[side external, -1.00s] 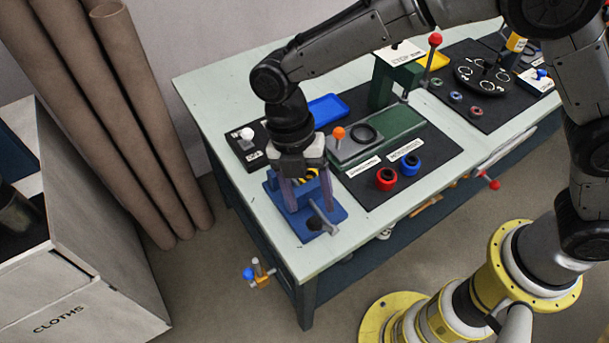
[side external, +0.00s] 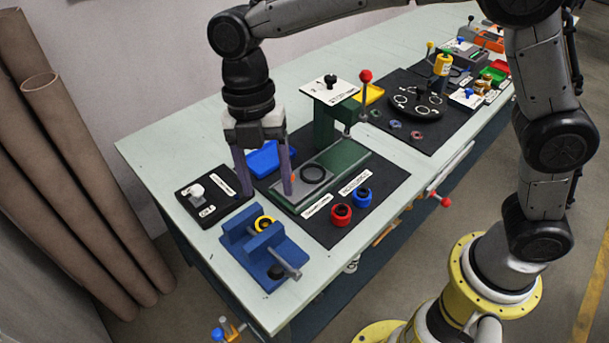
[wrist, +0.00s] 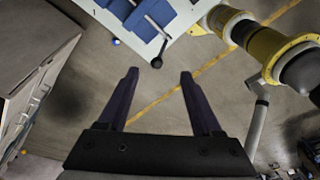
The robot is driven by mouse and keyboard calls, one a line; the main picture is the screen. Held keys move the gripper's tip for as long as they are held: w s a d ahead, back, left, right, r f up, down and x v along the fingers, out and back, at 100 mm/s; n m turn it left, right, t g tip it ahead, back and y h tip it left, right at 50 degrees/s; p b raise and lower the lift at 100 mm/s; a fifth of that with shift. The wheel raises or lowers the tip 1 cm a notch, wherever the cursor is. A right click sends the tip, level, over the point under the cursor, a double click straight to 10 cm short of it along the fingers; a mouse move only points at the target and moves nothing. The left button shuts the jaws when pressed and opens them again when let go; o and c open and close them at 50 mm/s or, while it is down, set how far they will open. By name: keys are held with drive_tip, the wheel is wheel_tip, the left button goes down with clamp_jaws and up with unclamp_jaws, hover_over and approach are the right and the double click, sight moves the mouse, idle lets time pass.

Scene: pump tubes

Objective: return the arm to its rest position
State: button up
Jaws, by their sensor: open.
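My gripper (side external: 265,190) hangs pointing down in the side external view, raised above the back of the blue vise (side external: 262,252). Its two fingers are apart with nothing between them. In the wrist view the open fingers (wrist: 159,75) show only floor between them. A yellow-and-black ring-shaped part (side external: 265,224) sits at the vise, apart from my fingers. The vise also shows at the top of the wrist view (wrist: 168,14).
A green press (side external: 335,135) stands on a black mat behind and right of my gripper. Red (side external: 341,214) and blue (side external: 362,198) rings lie on the mat.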

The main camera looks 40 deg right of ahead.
drive_tip(key=s+d+r+m+t, duration=0.2)
drive_tip(key=s+d+r+m, duration=0.25)
drive_tip(key=d, duration=0.45)
drive_tip(key=s+d+r+m+t, duration=0.35)
drive_tip(key=d+r+m, duration=0.2)
drive_tip(key=d, duration=0.35)
drive_tip(key=s+d+f+m+t, duration=0.1)
drive_tip(key=s+d+f+m, duration=0.1)
drive_tip(key=s+m, duration=0.3)
drive_tip(key=s+d+f+m+t, duration=0.1)
drive_tip(key=s+d+f+m, duration=0.2)
drive_tip(key=m, duration=0.8)
drive_tip(key=shift+s+d+f+h, duration=0.15)
drive_tip(key=shift+s+d+h, duration=0.15)
drive_tip(key=shift+s+d, duration=0.65)
